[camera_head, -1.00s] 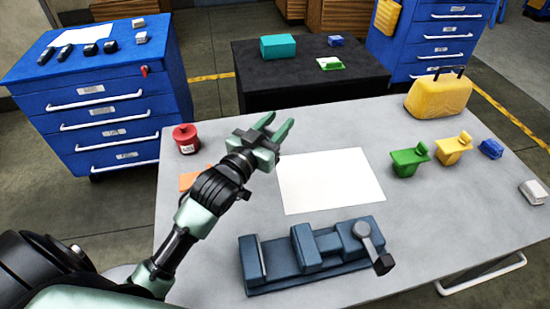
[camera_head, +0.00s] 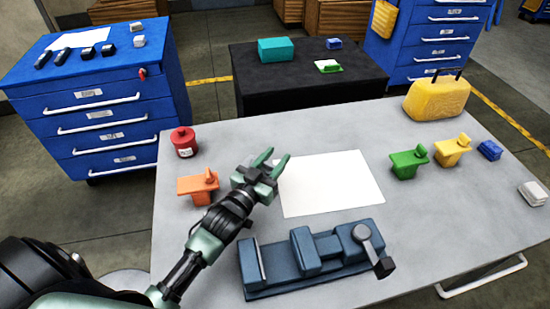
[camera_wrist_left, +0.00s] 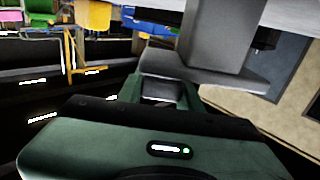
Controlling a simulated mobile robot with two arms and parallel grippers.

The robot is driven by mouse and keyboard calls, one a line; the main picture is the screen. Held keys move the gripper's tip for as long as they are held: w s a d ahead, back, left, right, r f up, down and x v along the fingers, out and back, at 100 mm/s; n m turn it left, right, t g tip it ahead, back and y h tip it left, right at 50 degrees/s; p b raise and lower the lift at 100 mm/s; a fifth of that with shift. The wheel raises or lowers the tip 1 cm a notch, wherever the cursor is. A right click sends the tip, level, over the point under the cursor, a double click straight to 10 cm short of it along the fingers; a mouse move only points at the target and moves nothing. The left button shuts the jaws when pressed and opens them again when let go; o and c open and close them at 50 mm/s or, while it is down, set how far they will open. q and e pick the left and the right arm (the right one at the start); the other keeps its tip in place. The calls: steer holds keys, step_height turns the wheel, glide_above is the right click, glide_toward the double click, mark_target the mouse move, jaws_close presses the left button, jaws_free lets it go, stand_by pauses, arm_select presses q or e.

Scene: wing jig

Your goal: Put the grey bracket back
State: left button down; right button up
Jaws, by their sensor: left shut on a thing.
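My left gripper (camera_head: 273,161) is over the table beside the upper left corner of the white sheet (camera_head: 330,185). In the left wrist view, my left gripper (camera_wrist_left: 160,85) is shut on the grey bracket (camera_wrist_left: 215,40), whose upright block and flat plate show large and close. In the head view I cannot clearly make out the bracket against the gripper and the table. My right gripper is not in view.
An orange bracket (camera_head: 198,188) and a red canister (camera_head: 184,141) are left of the gripper. A blue vise-like fixture (camera_head: 305,260) lies in front. Green (camera_head: 408,163) and yellow (camera_head: 452,150) brackets stand at right. The table (camera_head: 440,235) is bare at right front.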

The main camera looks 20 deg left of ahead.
arm_select(q)
steer(key=c, duration=0.9)
jaws_free()
steer(key=shift+f, duration=0.1)
steer(key=shift+c, duration=0.2)
steer(key=shift+r, duration=0.25)
steer(key=s, duration=0.4)
steer(key=s+b, duration=0.1)
steer(key=s, duration=0.1)
steer(key=shift+s+a+f, duration=0.2)
steer(key=shift+a, duration=0.2)
steer(key=shift+s+a, duration=0.1)
steer(key=shift+s, duration=0.4)
steer(key=shift+r, duration=0.1)
